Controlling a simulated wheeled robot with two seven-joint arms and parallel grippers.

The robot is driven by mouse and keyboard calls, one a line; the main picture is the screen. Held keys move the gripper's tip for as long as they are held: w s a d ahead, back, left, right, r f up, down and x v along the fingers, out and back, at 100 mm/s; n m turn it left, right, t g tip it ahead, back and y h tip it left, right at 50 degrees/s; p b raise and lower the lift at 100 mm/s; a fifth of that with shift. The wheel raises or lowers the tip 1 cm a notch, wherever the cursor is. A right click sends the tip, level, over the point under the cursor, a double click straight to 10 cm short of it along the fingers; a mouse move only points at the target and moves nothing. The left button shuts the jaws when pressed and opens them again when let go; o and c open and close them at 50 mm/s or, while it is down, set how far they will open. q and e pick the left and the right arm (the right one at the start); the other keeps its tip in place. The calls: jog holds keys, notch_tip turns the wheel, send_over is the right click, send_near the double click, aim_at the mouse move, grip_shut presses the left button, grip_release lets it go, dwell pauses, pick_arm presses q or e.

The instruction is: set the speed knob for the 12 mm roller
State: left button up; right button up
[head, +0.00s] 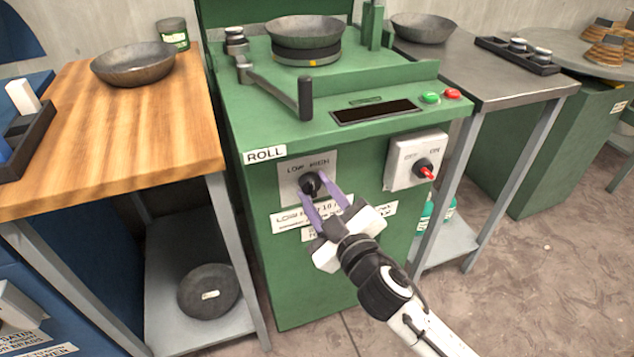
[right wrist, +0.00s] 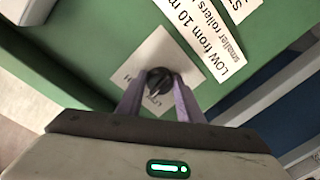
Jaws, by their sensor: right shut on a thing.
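The black speed knob (head: 311,183) sits on a pale plate (head: 292,184) marked LOW and HIGH on the front of the green machine (head: 345,260). My right gripper (head: 314,190) has its two purple fingers shut on the knob, one on each side. In the right wrist view the knob (right wrist: 160,80) shows between the fingertips; which mark it points to, I cannot tell. A white label (right wrist: 196,38) beside the plate reads "LOW from 10 m..." and "smaller rollers"; its rest is cut off. In the head view my gripper partly covers the labels. My left gripper is not in view.
A switch box (head: 415,160) with a red-tipped knob is right of the plate. Above are a dark display (head: 375,112), a green button (head: 431,98) and a red button (head: 452,94). A bowl (head: 304,31) and a crank lever (head: 280,90) are on top. A wooden table (head: 150,130) stands left.

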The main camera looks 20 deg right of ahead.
jog(key=n, duration=0.1)
jog(key=n+p, duration=0.2)
jog(key=n, duration=0.1)
jog(key=shift+r, duration=0.25)
jog(key=shift+n+p, duration=0.4)
jog(key=shift+n, duration=0.1)
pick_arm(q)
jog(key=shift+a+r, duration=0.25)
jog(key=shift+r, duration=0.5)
pick_arm(e)
jog(key=shift+n, duration=0.3)
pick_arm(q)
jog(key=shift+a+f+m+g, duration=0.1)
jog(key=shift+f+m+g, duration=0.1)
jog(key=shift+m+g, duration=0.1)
pick_arm(e)
jog(key=shift+h, duration=0.3)
jog(key=o, duration=1.1)
jog(key=shift+f, duration=0.1)
jog(key=shift+c, duration=0.2)
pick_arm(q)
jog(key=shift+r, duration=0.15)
pick_arm(e)
jog(key=s, duration=1)
jog(key=shift+s+d+r, duration=0.15)
jog(key=shift+d+r, duration=0.15)
jog(key=shift+r, duration=0.05)
